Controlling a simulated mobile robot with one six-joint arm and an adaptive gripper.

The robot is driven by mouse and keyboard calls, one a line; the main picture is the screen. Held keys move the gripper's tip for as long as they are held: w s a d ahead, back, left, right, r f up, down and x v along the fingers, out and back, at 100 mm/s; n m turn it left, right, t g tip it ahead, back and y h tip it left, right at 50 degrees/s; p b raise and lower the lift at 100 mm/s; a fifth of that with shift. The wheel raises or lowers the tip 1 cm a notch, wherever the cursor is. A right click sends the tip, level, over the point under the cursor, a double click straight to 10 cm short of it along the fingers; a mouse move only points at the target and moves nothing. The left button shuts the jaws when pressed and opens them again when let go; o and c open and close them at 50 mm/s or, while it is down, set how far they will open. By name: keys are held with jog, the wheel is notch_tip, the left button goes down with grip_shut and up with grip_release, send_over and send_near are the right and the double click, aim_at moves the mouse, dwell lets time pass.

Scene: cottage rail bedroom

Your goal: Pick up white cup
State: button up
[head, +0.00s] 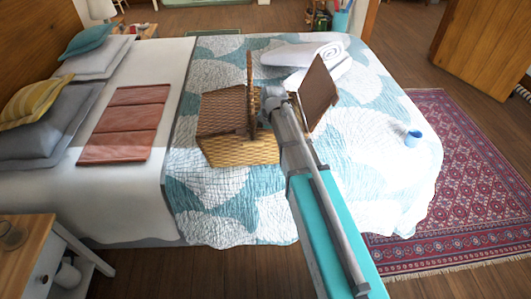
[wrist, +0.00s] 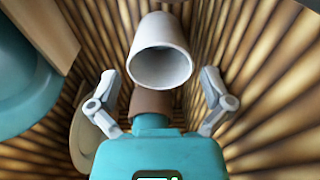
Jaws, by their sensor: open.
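A white cup (wrist: 161,68) shows in the wrist view inside the wicker basket (wrist: 262,75), its round mouth facing the camera. My gripper (wrist: 161,92) is open, with one finger left of the cup and one right of it. The cup appears just beyond the fingertips; I cannot tell whether they touch it.
A teal rounded thing (wrist: 22,85) and a brown piece (wrist: 152,102) lie near the gripper in the basket. An open lid (head: 318,95) rises right of my arm.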

jog(key=shift+a+f, duration=0.1)
jog(key=shift+f, duration=0.4)
jog(key=shift+c, duration=0.3)
jog(key=c, duration=0.9)
jog(key=shift+r, duration=0.15)
notch_tip(320, 180, up, 10)
jog(key=p, duration=0.9)
jog(key=shift+p, duration=0.3)
